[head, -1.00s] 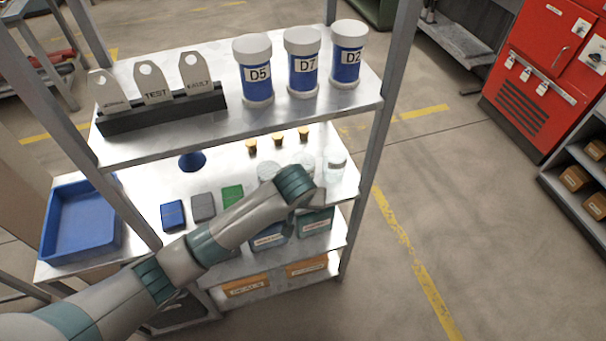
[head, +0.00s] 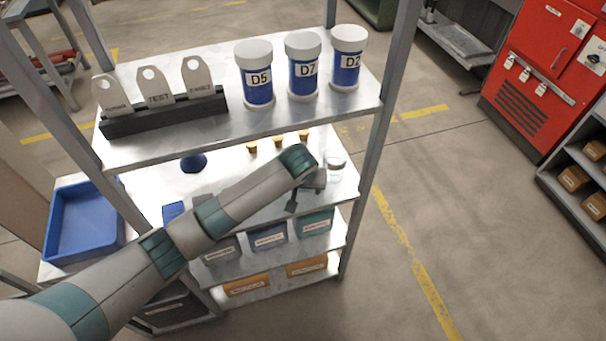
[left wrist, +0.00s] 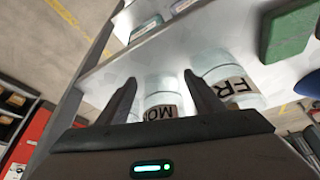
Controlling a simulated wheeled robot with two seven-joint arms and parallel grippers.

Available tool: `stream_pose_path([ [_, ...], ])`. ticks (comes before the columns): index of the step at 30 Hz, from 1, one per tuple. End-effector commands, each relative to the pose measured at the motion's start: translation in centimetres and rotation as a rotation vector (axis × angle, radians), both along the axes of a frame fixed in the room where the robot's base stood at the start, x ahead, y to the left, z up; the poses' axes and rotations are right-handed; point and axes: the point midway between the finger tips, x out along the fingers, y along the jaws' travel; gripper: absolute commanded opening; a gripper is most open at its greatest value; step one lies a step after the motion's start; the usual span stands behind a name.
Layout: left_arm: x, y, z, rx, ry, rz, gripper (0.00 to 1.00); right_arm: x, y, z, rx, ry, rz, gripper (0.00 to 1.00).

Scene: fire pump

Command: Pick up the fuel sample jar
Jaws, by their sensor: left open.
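My left gripper (head: 297,200) is open at the right end of the middle shelf (head: 345,190). In the left wrist view its dark fingers (left wrist: 160,77) are spread, with a clear jar (left wrist: 160,90) labelled "MO…" showing between them. I cannot tell whether they touch it. A second clear jar (left wrist: 228,82) labelled "FR…" stands to the right of the fingers. More clear glass shows around the left finger, its label hidden. In the head view one glass jar (head: 336,168) shows beyond the gripper; my arm hides the others. No label reads as fuel.
Above is a shelf with white-capped blue canisters (head: 303,70) and a tag rack (head: 165,112). Small brass pieces (head: 278,142) and a blue cone (head: 194,163) sit behind my arm. A blue tray (head: 85,225) is at left; labelled bins (head: 268,237) are below.

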Motion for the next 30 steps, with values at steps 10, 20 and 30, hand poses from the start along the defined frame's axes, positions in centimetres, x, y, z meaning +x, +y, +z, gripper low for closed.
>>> stream_pose_path([
  [10,1.7,-0.1,0.0,0.001,0.000,0.000,0.61,0.0,0.0,0.3,0.000,0.000,0.000,0.31],
  [20,2.0,-0.2,0.0,0.000,0.000,0.000,0.61,0.0,0.0,0.5,0.000,0.000,0.000,0.31],
  [30,5.4,-0.4,0.2,0.001,0.000,0.001,0.61,0.0,0.0,1.2,0.000,0.000,0.000,0.31],
])
